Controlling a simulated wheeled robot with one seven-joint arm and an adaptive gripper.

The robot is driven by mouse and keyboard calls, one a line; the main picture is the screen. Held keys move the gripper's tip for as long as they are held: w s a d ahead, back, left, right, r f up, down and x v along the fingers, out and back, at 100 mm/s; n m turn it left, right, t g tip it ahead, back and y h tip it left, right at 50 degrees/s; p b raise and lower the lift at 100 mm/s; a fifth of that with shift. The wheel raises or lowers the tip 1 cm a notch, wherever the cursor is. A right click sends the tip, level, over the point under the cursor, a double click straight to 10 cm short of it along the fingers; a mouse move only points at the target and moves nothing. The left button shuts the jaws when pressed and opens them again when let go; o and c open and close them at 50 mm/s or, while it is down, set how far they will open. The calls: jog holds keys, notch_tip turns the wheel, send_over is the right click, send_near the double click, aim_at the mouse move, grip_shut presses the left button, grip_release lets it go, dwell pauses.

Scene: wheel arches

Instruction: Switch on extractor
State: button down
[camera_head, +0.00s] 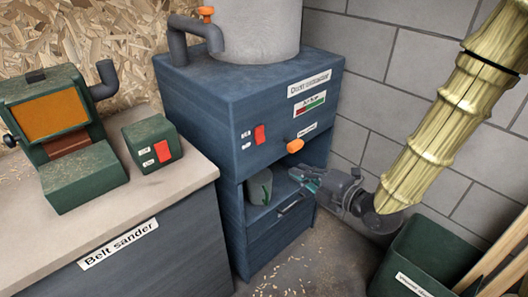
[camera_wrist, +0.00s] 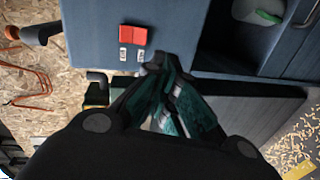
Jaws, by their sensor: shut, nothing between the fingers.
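The extractor (camera_head: 205,110) is a blue cabinet with a grey drum on top and a "Dust extractor" label. Its red switch (camera_head: 260,134) sits on the front face, beside two small white labels. The switch also shows in the wrist view (camera_wrist: 138,34), above and a little left of my fingertips. My gripper (camera_head: 297,174) is in front of the cabinet, right of and lower than the switch. Its fingers (camera_wrist: 160,60) are shut and empty. They look apart from the switch. I cannot read the switch's position.
An orange knob (camera_head: 295,146) is on the cabinet front, close above my gripper. A green can (camera_head: 260,187) stands in the open shelf below. The belt sander (camera_head: 75,135) and a green switch box (camera_head: 150,143) are on the left bench. A green bin (camera_head: 425,255) stands at right.

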aim_at(257, 143)
jog(key=shift+w+a+r+n+t+y, duration=0.15)
jog(key=shift+r+n, duration=0.25)
jog(key=shift+r, duration=0.25)
jog(key=shift+s+a+r+n+t+y, duration=0.15)
jog(key=shift+r+n, duration=0.25)
jog(key=shift+r, duration=0.2)
jog(key=shift+w, duration=0.15)
jog(key=x, duration=1.4)
jog(key=shift+p, duration=0.3)
jog(key=shift+f, duration=0.1)
